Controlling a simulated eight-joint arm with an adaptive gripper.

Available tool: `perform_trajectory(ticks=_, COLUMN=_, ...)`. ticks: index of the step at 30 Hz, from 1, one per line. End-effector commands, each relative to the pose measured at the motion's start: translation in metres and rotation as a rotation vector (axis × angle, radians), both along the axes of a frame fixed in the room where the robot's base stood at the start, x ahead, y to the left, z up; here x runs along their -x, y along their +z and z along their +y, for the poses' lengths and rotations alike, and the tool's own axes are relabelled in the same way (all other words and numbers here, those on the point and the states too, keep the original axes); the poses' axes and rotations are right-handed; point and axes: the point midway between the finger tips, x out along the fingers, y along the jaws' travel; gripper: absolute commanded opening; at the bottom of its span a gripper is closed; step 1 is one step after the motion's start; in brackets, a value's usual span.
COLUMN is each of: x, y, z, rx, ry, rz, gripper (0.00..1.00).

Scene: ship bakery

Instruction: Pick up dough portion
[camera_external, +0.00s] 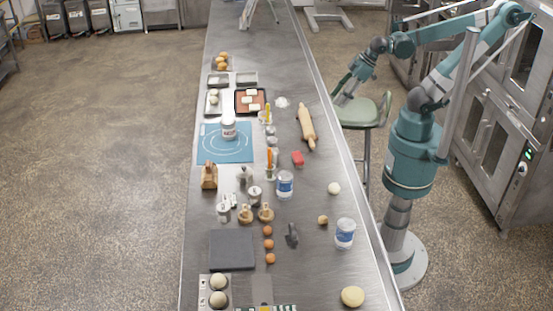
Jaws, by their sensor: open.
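Several pale, dough-like pieces are on the long steel table (300,230). A small white ball (334,188) lies alone near the right edge. A larger, flatter cream-coloured round (352,297) lies at the near right. Two pale balls, one (219,282) behind the other (219,299), sit on a light tray at the near left. I cannot tell which is the dough portion. My gripper (340,97) is open and empty, tilted downward beside the table's right edge, in front of a green stool. It is well away from these pieces.
A rolling pin (307,127) lies near the right edge. A blue mat (226,143) bears a jar (228,128). Blue-labelled tubs (285,184) (345,233), brown eggs (268,244) and a dark slab (231,250) crowd the nearer table. A red tray (240,108) holds pale pieces.

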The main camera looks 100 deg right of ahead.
Motion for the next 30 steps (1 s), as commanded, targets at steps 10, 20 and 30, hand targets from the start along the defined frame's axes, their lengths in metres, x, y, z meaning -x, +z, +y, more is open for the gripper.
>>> perform_trajectory(ticks=10, x=-0.024, y=-0.013, z=0.036, rx=0.044, ry=0.143, rz=0.081, gripper=0.48)
perform_trajectory(ticks=20, x=-0.044, y=-0.033, z=0.074, rx=0.091, ry=0.288, rz=0.162, gripper=0.48)
perform_trajectory(ticks=30, x=-0.059, y=-0.059, z=0.118, rx=0.139, ry=0.439, rz=0.242, gripper=0.48)
